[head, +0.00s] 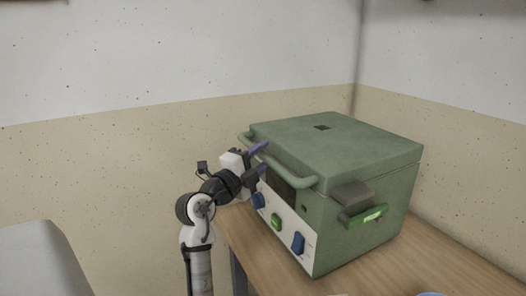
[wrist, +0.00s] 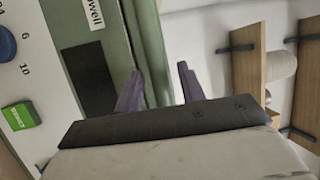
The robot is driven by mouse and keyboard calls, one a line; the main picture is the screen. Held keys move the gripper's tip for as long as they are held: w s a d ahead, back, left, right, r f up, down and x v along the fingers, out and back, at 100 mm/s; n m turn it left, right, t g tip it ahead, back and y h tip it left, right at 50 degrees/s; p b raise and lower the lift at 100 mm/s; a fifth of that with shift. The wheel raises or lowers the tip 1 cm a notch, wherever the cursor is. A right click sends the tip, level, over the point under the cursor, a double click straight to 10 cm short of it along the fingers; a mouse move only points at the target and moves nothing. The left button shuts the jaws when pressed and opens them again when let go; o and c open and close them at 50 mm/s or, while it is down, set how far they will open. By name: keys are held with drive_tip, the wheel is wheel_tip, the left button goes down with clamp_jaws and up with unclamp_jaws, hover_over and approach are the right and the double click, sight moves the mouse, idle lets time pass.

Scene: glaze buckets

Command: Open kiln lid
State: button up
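The green kiln (head: 358,235) stands on a wooden table with its lid (head: 345,145) down. A green bar handle (head: 290,172) runs along the lid's front edge. My gripper (head: 266,156) is at the left part of this handle, with one purple finger above the bar and one below it. In the wrist view my gripper (wrist: 160,85) has its fingers spread apart. The green handle bar (wrist: 148,45) lies between or just beyond them; I cannot tell whether a finger touches it. Nothing is gripped.
The kiln's white front panel (head: 287,231) carries blue knobs and a green switch (head: 277,222). A green side handle (head: 364,216) sticks out on the right. The wooden table (head: 440,265) has bare room at the right front. Wooden shelves (wrist: 248,60) show in the wrist view.

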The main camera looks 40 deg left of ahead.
drive_tip(key=shift+w, duration=0.4)
drive_tip(key=shift+c, duration=0.2)
clamp_jaws()
drive_tip(key=shift+r, duration=0.15)
